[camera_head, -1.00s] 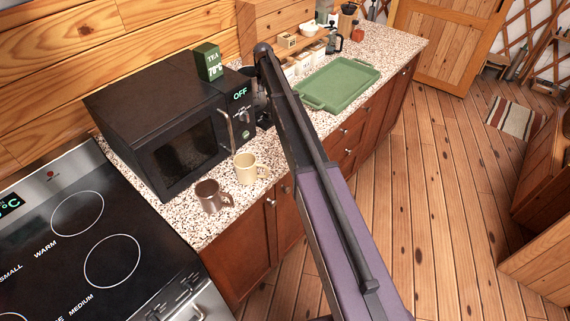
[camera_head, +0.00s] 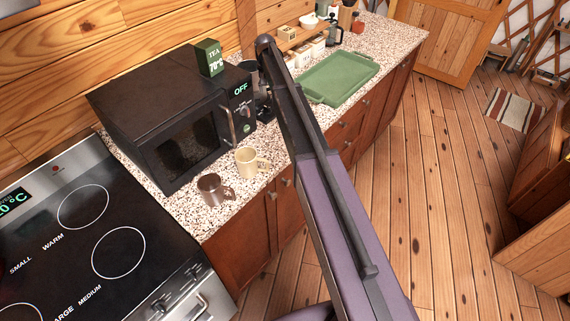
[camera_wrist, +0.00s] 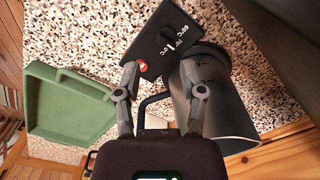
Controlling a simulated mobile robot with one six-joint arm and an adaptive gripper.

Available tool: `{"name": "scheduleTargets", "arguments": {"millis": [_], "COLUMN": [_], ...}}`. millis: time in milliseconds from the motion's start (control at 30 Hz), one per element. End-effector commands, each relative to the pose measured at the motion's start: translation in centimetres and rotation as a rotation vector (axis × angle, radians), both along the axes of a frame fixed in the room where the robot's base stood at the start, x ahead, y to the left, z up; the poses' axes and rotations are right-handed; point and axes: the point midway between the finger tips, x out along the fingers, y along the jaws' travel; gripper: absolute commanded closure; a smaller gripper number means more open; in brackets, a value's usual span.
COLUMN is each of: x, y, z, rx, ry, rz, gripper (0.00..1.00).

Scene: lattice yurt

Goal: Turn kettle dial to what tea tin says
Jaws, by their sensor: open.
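The green tea tin (camera_head: 210,58) stands on top of the microwave and reads "TEA 70°C". In the wrist view the grey kettle (camera_wrist: 222,105) lies to the right of centre, with a black handle toward the left. Beside it is a black dial panel (camera_wrist: 150,42) with white temperature marks, 60°C and 70°C among them, and a red spot near one corner. A dark knob (camera_wrist: 172,46) with a white pointer sits by the marks; its exact setting is too small to tell. My gripper (camera_wrist: 160,72) is open and empty, its fingertips over the panel's near edge.
The microwave (camera_head: 165,115) reads "OFF". A brown mug (camera_head: 211,190) and a cream mug (camera_head: 248,162) stand in front of it. A green tray (camera_head: 338,78) lies farther along the speckled counter and also shows in the wrist view (camera_wrist: 65,110). A stove (camera_head: 85,245) is at left.

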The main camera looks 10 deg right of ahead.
Motion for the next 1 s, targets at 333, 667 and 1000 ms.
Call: {"name": "scheduleTargets", "arguments": {"millis": [333, 667, 1000], "x": [-4.9, -9.2, -13.7], "y": [-0.1, -0.1, -0.1], "z": [-2.0, -3.6, -5.3], "rx": [0.0, 0.0, 0.0], "ry": [0.0, 0.0, 0.0], "rz": [0.025, 0.048, 0.072], "gripper": [0.48, 0.48, 0.48]}}
